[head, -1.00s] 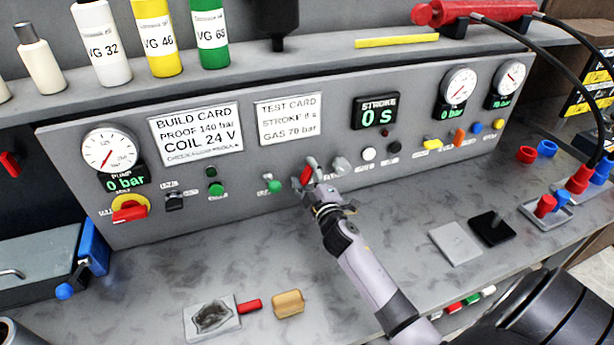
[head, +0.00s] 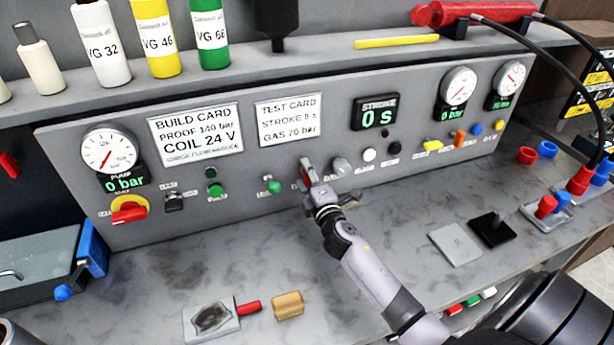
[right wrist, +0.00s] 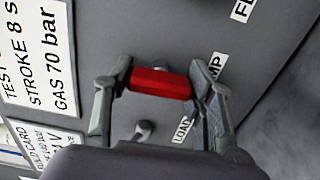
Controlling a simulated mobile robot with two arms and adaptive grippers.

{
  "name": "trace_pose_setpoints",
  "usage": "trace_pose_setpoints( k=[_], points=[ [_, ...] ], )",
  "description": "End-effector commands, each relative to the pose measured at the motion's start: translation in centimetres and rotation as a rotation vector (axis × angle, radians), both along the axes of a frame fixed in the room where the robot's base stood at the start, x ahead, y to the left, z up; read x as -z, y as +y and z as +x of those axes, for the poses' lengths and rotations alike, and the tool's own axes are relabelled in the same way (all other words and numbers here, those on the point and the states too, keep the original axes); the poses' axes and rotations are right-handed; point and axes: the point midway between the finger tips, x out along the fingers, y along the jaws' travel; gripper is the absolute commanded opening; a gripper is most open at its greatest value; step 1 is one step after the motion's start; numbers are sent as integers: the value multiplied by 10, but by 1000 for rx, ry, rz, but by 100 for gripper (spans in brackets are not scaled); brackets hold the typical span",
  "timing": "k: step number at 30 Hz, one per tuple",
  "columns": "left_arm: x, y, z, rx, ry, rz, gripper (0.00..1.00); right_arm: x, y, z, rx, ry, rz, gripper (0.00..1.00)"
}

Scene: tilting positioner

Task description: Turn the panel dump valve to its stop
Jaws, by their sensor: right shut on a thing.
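The dump valve's red handle (right wrist: 160,83) lies between the two fingers of my right gripper (right wrist: 160,90), which touch its two ends in the right wrist view. In the head view, the right gripper (head: 308,178) is at the lower middle of the panel, with a sliver of the red handle (head: 306,178) showing between its fingers. The handle stands near upright on the panel there. A label ending in "MP" (right wrist: 216,66) is beside the handle's right end in the wrist view; its first letters are hidden by a finger. My left gripper is not in view.
A grey knob (head: 340,166) is close to the right of the gripper, and a green knob (head: 274,187) is to its left. The stroke display (head: 376,113) reads 0 s.

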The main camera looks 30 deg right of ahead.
Motion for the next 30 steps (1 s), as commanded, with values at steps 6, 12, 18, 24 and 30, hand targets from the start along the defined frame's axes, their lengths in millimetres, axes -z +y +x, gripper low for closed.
trace_pose_setpoints(
  k=[6, 12, 18, 24, 30],
  points=[
    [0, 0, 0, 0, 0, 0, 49, 2, 1, 0, -1, 6, -6, 22],
    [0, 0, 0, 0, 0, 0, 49, 2, 1, -1, -1, 5, -5, 55],
    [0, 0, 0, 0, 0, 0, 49, 1, 0, 0, -1, 3, -3, 69],
    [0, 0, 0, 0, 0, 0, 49, 1, 0, 0, 0, 2, -3, 70],
    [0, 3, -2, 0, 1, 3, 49, 1, 2, -5, -1, 2, -3, 70]
  ],
)
